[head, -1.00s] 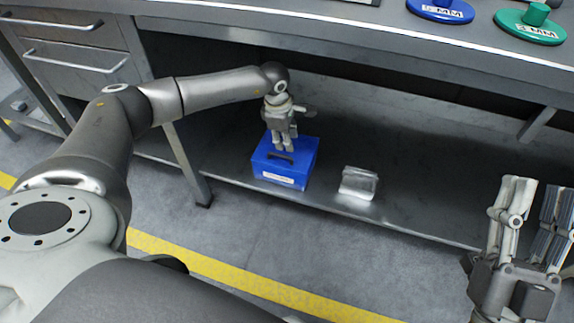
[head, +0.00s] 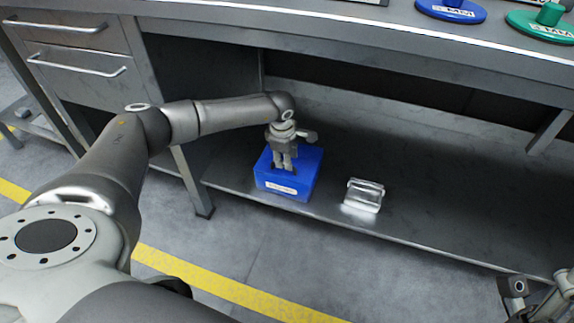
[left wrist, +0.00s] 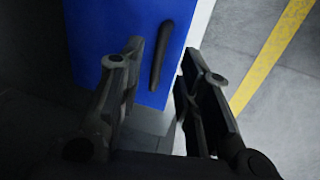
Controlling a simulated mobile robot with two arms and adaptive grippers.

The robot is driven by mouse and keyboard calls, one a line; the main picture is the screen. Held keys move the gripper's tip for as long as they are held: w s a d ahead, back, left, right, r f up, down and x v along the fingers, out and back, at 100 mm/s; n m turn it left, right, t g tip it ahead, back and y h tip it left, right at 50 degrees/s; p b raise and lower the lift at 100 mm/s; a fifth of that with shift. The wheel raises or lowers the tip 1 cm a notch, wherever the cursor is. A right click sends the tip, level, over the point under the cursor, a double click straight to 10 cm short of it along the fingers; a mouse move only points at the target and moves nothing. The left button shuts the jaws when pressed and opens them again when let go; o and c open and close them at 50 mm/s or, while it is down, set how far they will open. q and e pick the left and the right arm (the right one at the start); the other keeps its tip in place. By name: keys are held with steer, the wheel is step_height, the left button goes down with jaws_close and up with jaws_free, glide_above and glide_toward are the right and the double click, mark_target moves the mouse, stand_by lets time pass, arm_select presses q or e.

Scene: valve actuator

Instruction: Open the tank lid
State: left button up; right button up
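The blue box-shaped tank (head: 307,175) sits on the low shelf, with a pale label on its front. Its flat blue lid (left wrist: 110,30) carries a black bar handle (left wrist: 160,55), clear in the left wrist view and mostly hidden by my fingers in the head view. My left gripper (head: 284,168) points down at the lid. In the left wrist view its fingers (left wrist: 163,62) are open, one on each side of the handle, with gaps visible; contact cannot be seen. My right gripper (head: 535,295) is partly cut off at the bottom right corner, and its fingertips are unclear.
A clear, shiny block-like container (head: 363,195) stands on the shelf (head: 430,235) right of the tank. The workbench top (head: 330,28) overhangs the shelf, with blue (head: 452,10) and green (head: 545,22) discs on it. A bench leg (head: 190,180) stands left of the tank.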

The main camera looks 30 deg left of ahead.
arm_select(q)
steer(key=shift+w+a+f+b, duration=0.1)
steer(key=shift+w+f+b, duration=0.1)
steer(key=shift+f, duration=0.6)
steer(key=shift+w+f+b, duration=0.1)
steer(key=shift+f+b, duration=0.1)
steer(key=shift+f, duration=0.6)
jaws_close()
